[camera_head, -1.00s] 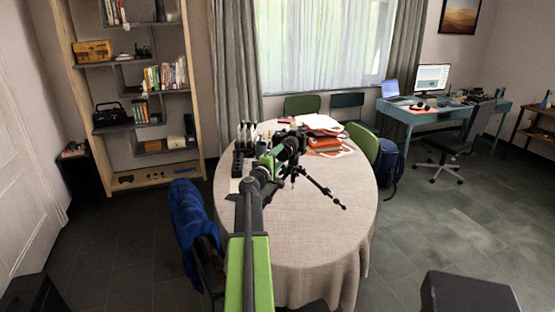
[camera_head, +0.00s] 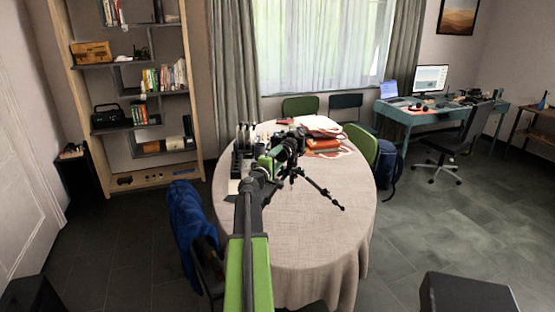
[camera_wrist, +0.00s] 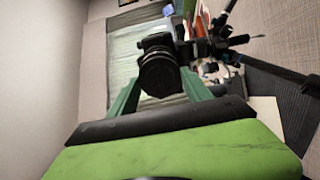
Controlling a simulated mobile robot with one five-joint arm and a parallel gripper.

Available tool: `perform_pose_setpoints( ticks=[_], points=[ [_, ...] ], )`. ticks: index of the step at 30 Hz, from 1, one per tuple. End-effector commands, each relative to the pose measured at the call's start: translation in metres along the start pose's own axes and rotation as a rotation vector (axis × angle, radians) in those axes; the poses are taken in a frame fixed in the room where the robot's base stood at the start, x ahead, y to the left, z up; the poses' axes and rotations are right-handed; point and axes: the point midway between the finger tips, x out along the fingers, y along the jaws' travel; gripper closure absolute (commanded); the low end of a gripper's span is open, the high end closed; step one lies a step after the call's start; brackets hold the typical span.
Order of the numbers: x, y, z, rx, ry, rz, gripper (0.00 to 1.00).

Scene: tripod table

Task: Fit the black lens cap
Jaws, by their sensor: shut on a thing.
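A black camera (camera_head: 291,143) is mounted on a black tripod (camera_head: 318,187) on the table. In the wrist view the camera (camera_wrist: 156,42) has its lens pointing toward me. My gripper (camera_head: 272,157) is at the camera's front. In the wrist view the green fingers of my gripper (camera_wrist: 160,80) stand on both sides of a dark round face, the black lens cap (camera_wrist: 161,82), in line with the lens. The cap is hard to tell apart from the black lens, and I cannot tell whether it touches the lens. In the head view my arm hides the cap.
The oval table (camera_head: 310,235) has a beige cloth, bare at the front. Dark upright items (camera_head: 243,135) stand left of the camera. Books and papers (camera_head: 320,135) lie behind it. A chair with a blue jacket (camera_head: 190,230) stands at the left edge.

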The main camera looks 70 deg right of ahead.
Motion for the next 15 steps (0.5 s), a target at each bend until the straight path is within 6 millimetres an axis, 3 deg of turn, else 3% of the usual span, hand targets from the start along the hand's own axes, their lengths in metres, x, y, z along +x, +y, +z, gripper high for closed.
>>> perform_pose_setpoints(
  ticks=[15],
  points=[
    [0.0032,0.0,-0.001,0.0,0.001,0.0,0.88]
  ],
)
